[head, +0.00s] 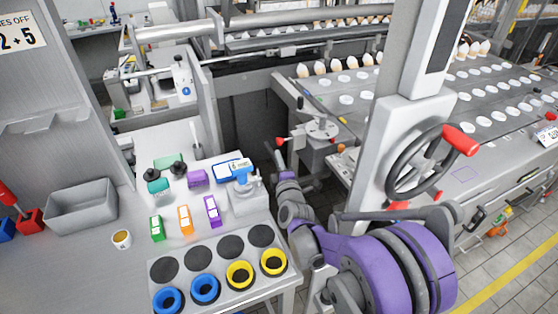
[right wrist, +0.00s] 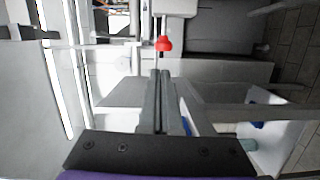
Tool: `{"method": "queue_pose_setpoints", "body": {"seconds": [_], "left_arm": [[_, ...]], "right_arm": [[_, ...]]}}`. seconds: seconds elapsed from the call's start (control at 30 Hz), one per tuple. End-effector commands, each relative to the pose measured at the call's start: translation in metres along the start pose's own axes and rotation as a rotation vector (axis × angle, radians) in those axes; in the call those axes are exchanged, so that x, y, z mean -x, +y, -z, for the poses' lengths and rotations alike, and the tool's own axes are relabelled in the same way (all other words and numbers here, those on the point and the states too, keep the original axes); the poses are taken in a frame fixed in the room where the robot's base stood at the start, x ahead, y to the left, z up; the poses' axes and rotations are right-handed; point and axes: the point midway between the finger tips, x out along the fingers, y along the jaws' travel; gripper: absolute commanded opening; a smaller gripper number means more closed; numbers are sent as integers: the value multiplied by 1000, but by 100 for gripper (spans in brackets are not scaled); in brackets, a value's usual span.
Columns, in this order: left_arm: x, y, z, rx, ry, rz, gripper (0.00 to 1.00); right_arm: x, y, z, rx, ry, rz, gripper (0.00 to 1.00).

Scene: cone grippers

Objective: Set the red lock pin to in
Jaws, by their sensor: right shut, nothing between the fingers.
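A red knob (head: 281,142), which looks like the lock pin, sticks out to the left of a grey bracket with a round plate (head: 320,130). In the right wrist view the red knob (right wrist: 164,44) sits just beyond my fingertips, on a thin stem below a pale block. My right gripper (head: 278,156) is just below the knob in the head view. In the right wrist view my right gripper (right wrist: 160,74) is shut and empty, with a small gap seeming to separate it from the knob. How far the pin is in cannot be told. My left gripper is not in view.
A handwheel (head: 415,165) with a red handle stands right of my right arm. A table (head: 133,262) at left holds a grey bin (head: 82,205), coloured boxes and blue and yellow rings.

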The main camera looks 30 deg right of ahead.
Motion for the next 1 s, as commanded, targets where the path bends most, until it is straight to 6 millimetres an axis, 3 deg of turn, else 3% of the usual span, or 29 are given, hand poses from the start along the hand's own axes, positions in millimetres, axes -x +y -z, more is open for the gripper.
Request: {"method": "queue_pose_setpoints", "body": {"seconds": [0.1,0.33,1.0], "left_arm": [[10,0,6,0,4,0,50],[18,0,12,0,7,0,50],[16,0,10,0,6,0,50]], "right_arm": [[-23,3,0,-1,0,0,0],[-51,2,0,-1,1,1,0],[-57,-1,0,-1,0,2,0]]}}
